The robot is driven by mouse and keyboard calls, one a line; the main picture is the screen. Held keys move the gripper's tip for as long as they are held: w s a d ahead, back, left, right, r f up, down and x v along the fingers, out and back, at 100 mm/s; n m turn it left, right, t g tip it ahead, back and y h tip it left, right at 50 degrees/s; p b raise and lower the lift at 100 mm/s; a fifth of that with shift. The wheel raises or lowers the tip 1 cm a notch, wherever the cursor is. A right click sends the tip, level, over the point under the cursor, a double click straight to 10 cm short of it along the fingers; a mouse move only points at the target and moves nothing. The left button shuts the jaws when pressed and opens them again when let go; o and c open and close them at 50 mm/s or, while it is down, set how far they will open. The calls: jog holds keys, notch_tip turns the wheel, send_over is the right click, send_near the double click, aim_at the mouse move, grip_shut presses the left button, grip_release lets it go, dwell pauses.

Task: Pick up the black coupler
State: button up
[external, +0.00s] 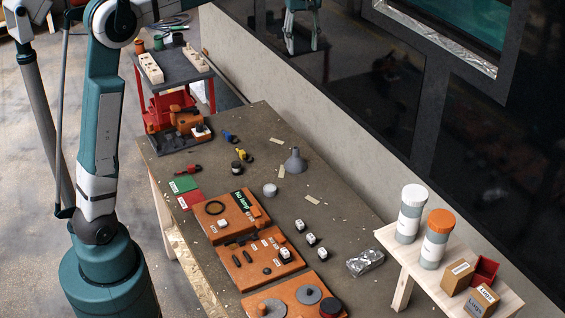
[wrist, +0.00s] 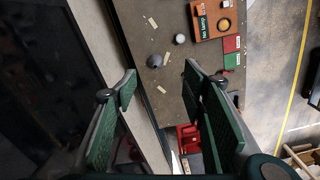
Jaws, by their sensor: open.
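A small black, cylinder-like piece with a pale band (external: 236,166) lies on the brown table (external: 330,240) in the external view. It looks most like the black coupler, but it is too small to be sure. A yellow piece (external: 245,155) lies beside it, with a blue piece (external: 229,135) behind. I cannot make out the black piece in the wrist view; my right finger may cover it. My gripper (wrist: 161,82) is open and empty, high above the scene. Its green-padded fingers are wide apart. In the external view, gripper-like fingers show at the top edge, possibly a reflection.
A grey funnel (external: 295,161) and white puck (external: 270,189) stand on the table. Orange boards (external: 225,212) with parts fill its near end. A red stand (external: 160,110) is at the far end. A dark panelled wall (external: 370,80) runs alongside.

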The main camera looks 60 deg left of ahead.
jog(key=s+a+n+b, duration=0.1)
jog(key=s+a, duration=0.3)
jog(key=a, duration=0.2)
jog(key=s+a+n, duration=0.1)
jog(key=s+a, duration=0.2)
jog(key=a, duration=0.3)
jog(key=n+b, duration=0.2)
jog(key=n, duration=0.1)
send_over(236, 163)
jog(key=f, duration=5.3)
jog(key=shift+w+a+f, duration=0.15)
jog(key=shift+a+f, duration=0.05)
jog(key=shift+f, duration=0.15)
jog(key=shift+f, duration=0.15)
jog(key=shift+f, duration=1.15)
jog(key=shift+d+f, duration=0.15)
jog(key=shift+f, duration=1.15)
jog(key=shift+d+f, duration=0.1)
jog(key=shift+f, duration=1.2)
jog(key=shift+c, duration=0.2)
